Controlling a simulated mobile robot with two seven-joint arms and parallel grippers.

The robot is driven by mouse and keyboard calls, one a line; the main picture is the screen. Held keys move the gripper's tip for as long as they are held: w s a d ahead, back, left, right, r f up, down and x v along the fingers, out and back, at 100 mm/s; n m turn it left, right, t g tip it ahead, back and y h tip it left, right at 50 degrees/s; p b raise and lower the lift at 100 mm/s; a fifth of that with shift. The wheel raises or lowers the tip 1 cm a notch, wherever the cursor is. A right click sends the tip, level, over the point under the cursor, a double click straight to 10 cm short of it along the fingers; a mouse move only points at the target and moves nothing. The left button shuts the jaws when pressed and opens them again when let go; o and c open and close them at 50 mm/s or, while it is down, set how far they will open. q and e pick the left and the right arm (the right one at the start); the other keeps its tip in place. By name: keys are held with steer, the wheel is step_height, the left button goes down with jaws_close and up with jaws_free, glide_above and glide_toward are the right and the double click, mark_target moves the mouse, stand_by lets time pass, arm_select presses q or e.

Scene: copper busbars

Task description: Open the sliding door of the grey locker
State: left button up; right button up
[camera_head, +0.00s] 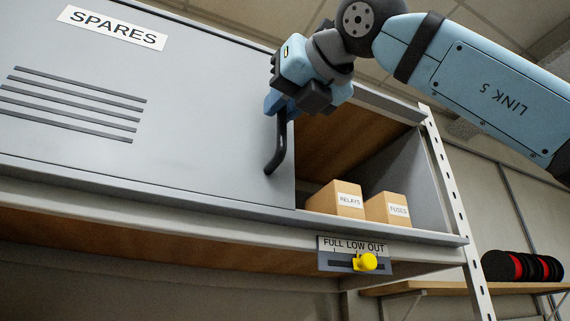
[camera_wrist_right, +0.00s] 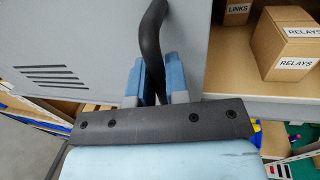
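The grey locker's sliding door (camera_head: 200,100) carries a SPARES label and dark vent slots. It stands partly open, with its right edge left of the opening. It also shows in the right wrist view (camera_wrist_right: 90,30). A black bar handle (camera_head: 278,150) is near the door's right edge. My right gripper (camera_head: 281,103) is at the handle's upper part in the head view. In the right wrist view its blue fingers (camera_wrist_right: 158,85) lie on both sides of the handle (camera_wrist_right: 152,45) and look closed on it. My left gripper is not in view.
Inside the opening, a RELAYS box (camera_head: 338,200) and a FUSES box (camera_head: 388,208) stand on the locker floor; the right wrist view also shows a LINKS box (camera_wrist_right: 237,12). A yellow knob (camera_head: 365,262) sits below. Black and red reels (camera_head: 520,267) lie on a shelf at right.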

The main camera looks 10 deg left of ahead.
steer(key=o, duration=0.4)
steer(key=shift+s, duration=0.1)
arm_select(q)
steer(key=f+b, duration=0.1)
steer(key=b, duration=0.2)
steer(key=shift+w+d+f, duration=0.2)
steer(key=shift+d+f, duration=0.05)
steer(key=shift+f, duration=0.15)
arm_select(e)
steer(key=v, duration=1.3)
steer(key=shift+s+d, duration=0.25)
steer(key=shift+d, duration=0.05)
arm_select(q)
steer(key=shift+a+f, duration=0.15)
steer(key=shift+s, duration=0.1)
